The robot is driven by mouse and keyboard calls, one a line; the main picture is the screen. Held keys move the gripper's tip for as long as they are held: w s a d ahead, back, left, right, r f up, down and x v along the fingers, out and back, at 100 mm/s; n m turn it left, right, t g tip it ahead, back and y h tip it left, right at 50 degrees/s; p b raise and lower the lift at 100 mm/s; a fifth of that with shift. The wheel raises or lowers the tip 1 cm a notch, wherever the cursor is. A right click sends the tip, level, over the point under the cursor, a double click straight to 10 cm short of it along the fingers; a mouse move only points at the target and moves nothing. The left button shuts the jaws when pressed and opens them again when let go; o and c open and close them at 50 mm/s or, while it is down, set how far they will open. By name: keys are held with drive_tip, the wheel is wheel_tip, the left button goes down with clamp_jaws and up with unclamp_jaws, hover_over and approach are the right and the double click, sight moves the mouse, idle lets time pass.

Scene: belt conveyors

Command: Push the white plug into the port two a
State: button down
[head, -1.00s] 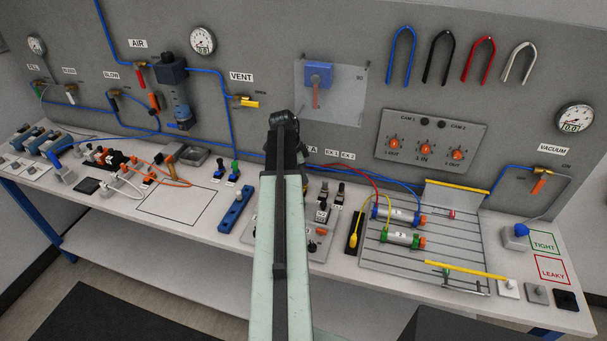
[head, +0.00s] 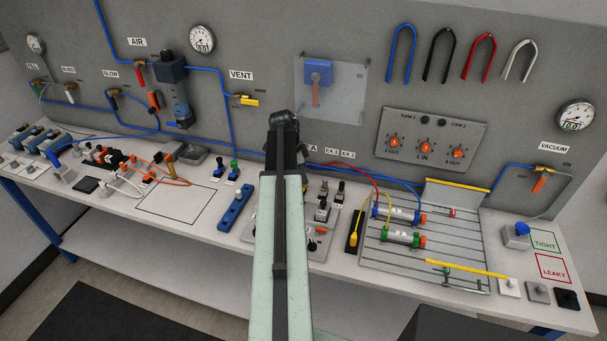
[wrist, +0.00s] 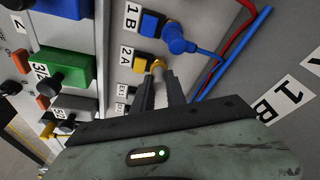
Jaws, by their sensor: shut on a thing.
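In the wrist view, my gripper (wrist: 160,78) points at the row of ports with its fingers close together. A small round yellow-orange piece (wrist: 157,65) shows at the fingertips, beside the yellow square at port 2A (wrist: 140,62). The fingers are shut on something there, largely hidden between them. I cannot make out a white plug, nor how deep the held piece sits. Port 1B, just above, has a blue plug (wrist: 175,36) in it, with a blue tube. In the head view, my arm hides the gripper's tips and port 2A.
A green block (wrist: 66,68) with a black knob stands left of the ports in the wrist view. Red and blue tubes (wrist: 225,60) run close to the right. In the head view, a yellow plug (head: 354,239) stands on a black strip beside the slotted plate (head: 400,265).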

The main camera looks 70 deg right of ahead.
drive_tip(key=c, duration=0.9)
unclamp_jaws()
wheel_tip(320, 180, up, 7)
drive_tip(key=p, duration=0.7)
drive_tip(key=shift+r, duration=0.15)
